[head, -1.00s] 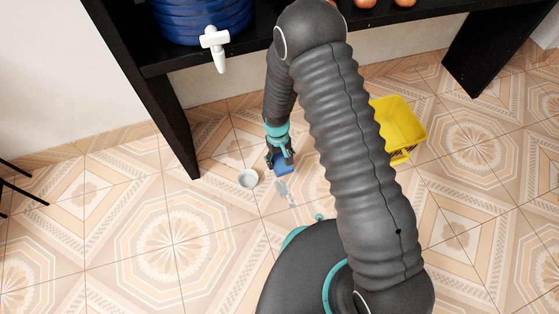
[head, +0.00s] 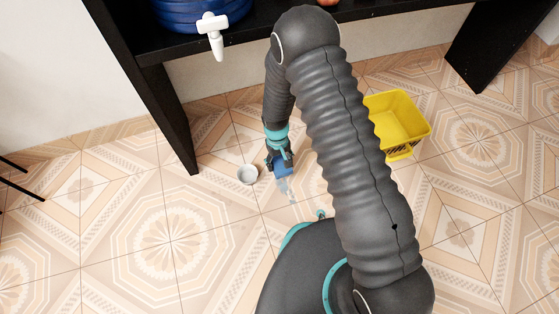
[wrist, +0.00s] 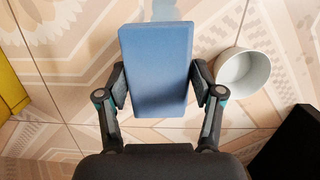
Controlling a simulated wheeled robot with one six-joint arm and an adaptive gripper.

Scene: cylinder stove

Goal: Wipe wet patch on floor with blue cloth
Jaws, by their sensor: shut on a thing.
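A blue cloth (wrist: 157,70), a flat rectangular block in shape, is held between the two fingers of my gripper (wrist: 160,88) in the wrist view. In the head view my gripper (head: 278,160) is low near the floor, shut on the blue cloth (head: 281,169). The wet patch (head: 287,188) is a small greyish-blue smear on the tiles, just below the cloth in the picture. The cloth is at or over its upper end. I cannot tell whether the cloth touches the floor. Part of the patch may be hidden under it.
A small white-grey cup (head: 247,175) stands on the floor just left of the gripper; it also shows in the wrist view (wrist: 243,75). A yellow bin (head: 402,120) is to the right, partly behind my arm. A black table (head: 168,110) stands behind.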

